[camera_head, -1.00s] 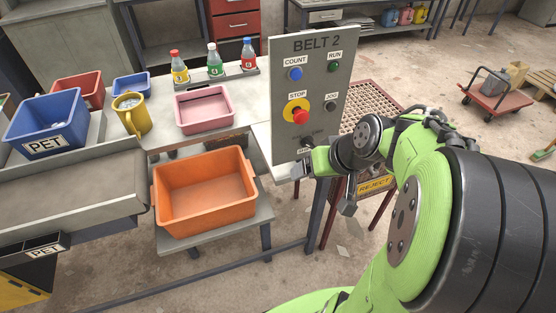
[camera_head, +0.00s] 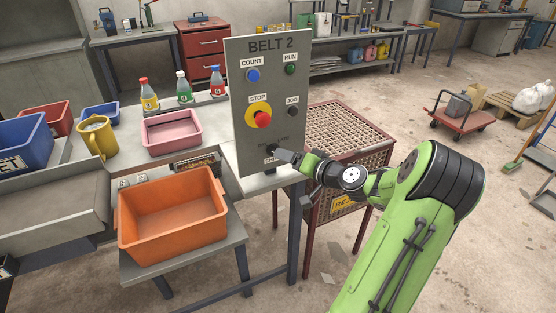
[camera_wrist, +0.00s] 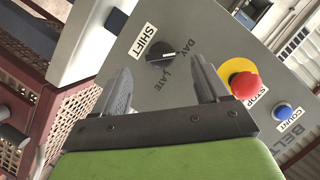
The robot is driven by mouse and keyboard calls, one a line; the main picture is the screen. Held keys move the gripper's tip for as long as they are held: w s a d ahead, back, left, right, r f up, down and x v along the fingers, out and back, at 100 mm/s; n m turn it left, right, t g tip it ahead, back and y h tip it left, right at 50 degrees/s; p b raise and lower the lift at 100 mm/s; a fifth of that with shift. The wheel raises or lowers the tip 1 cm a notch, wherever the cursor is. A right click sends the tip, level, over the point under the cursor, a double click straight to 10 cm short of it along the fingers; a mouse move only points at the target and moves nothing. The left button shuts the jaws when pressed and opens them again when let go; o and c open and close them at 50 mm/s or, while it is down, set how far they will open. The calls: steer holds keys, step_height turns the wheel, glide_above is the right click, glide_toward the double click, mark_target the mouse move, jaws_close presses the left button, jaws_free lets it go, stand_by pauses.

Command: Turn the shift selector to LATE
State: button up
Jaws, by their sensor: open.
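The shift selector (camera_wrist: 163,53) is a black knob with a white mark on the grey BELT 2 panel (camera_head: 266,92). In the wrist view its mark points right, nearer the DAY lettering than LATE, though the exact setting is hard to tell. The SHIFT label (camera_wrist: 149,40) is on its left. My gripper (camera_wrist: 163,82) is open, with one finger on each side of the selector in that view and nothing between the fingers. The gap in depth is hard to judge. In the head view my gripper (camera_head: 281,152) is at the lower panel and largely covers the selector.
The red STOP button (camera_head: 263,119) on its yellow ring sits above the selector, with the JOG button (camera_head: 293,111) to the right. An orange crate (camera_head: 172,214) stands left of the panel. A mesh reject cage (camera_head: 345,135) stands behind my arm.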

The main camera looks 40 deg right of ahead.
steer(key=x, duration=0.5)
steer(key=shift+w, duration=0.3)
steer(key=c, duration=1.1)
steer(key=shift+o, duration=0.2)
